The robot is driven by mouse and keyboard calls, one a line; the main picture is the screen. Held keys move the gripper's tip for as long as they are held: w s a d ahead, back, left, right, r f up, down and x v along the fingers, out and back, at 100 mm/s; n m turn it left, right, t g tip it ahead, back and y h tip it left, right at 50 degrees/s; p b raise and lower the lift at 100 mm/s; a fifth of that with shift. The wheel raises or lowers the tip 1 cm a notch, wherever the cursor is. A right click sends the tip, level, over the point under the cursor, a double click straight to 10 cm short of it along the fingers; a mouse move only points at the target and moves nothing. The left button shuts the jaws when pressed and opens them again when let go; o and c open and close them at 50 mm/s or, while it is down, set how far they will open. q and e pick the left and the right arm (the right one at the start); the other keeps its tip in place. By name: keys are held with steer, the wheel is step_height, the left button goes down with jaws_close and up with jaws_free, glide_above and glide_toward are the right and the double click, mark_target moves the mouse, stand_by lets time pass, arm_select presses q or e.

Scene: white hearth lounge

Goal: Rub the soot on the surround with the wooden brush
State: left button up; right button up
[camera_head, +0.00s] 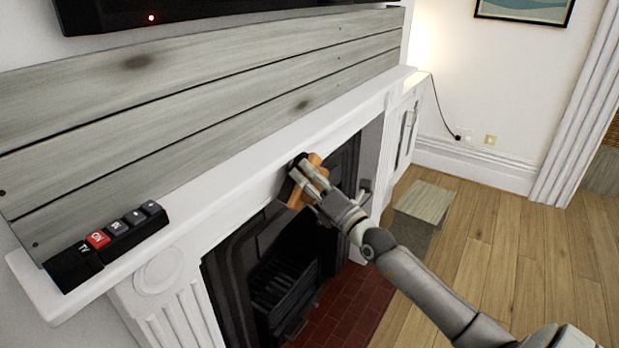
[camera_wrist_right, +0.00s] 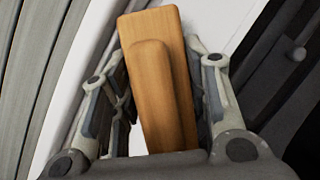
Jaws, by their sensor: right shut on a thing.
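My right gripper (camera_head: 302,178) is shut on the wooden brush (camera_wrist_right: 158,70), an orange-brown block with a raised grip, which sits between the fingers in the right wrist view. In the head view the brush (camera_head: 296,197) is partly covered by the fingers, at the front face of the white fireplace surround (camera_head: 240,185). A dark patch (camera_head: 296,160) shows beside the fingertips; I cannot tell whether it is soot or part of the gripper. Whether the bristles touch the surround is hidden. My left gripper is not in view.
A black block with labelled keys (camera_head: 105,245) lies on the left end of the mantel. Below is the dark firebox (camera_head: 280,280) with a red tiled hearth (camera_head: 345,305). A grey wooden box (camera_head: 424,203) stands right of it. The wooden floor (camera_head: 500,240) is open at right.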

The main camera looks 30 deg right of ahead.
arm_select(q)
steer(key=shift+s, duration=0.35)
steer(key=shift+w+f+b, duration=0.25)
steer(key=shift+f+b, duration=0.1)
arm_select(e)
steer(key=shift+w+a, duration=0.25)
steer(key=shift+w, duration=0.35)
steer(key=shift+w+a, duration=0.2)
steer(key=shift+w, duration=0.35)
